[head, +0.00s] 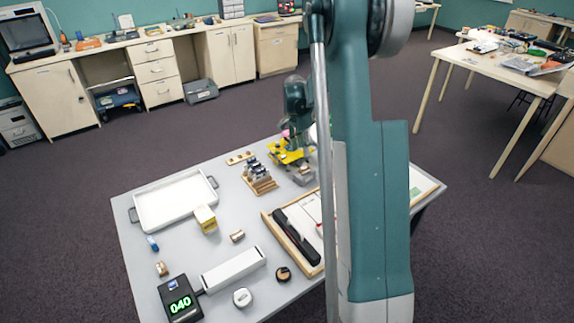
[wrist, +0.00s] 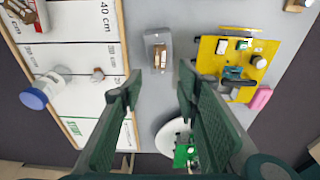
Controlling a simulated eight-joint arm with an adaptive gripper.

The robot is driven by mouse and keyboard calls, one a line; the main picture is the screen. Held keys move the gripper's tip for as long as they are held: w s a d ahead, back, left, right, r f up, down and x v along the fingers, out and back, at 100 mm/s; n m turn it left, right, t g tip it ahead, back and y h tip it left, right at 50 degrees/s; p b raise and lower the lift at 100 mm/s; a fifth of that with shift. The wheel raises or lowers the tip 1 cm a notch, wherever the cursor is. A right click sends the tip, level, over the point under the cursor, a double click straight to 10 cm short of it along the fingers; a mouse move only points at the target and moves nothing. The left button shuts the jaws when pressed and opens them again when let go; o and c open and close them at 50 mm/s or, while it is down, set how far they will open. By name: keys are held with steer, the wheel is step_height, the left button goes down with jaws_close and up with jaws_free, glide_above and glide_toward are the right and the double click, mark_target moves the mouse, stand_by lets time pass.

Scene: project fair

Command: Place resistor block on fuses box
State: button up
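My gripper (wrist: 158,88) is open and empty in the wrist view, its two dark green fingers spread wide. Ahead of the fingertips lies a small grey, partly see-through block (wrist: 150,38) with a brown piece on it, possibly the resistor block. It is apart from both fingers. In the head view a grey piece (head: 303,176) beside the yellow board may be this same block. A small yellow box with a pale top (head: 206,219), possibly the fuses box, stands by the white tray's corner; its label is unreadable. My fingertips are not clear in the head view.
The yellow board with parts (wrist: 240,62) lies right of the block in the wrist view; a white round dish (wrist: 172,140) is below. The marked track (wrist: 85,52) is at left. A white tray (head: 172,203), wooden rack (head: 262,186) and black display (head: 178,300) share the table.

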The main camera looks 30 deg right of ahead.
steer(key=s+a+r+n+t, duration=0.2)
steer(key=s+a+r+n, duration=0.3)
steer(key=a+r, duration=0.6)
steer(key=s+a+r+n+t, duration=0.1)
steer(key=s+a+r+n, duration=0.2)
steer(key=s+a+r, duration=0.7)
steer(key=s+a+f+n+t+y, duration=0.1)
steer(key=s+a+n+t, duration=0.3)
steer(key=s+a+n, duration=0.6)
steer(key=s+a, duration=1)
steer(key=shift+s+a+y, duration=0.35)
steer(key=shift+a+y, duration=0.05)
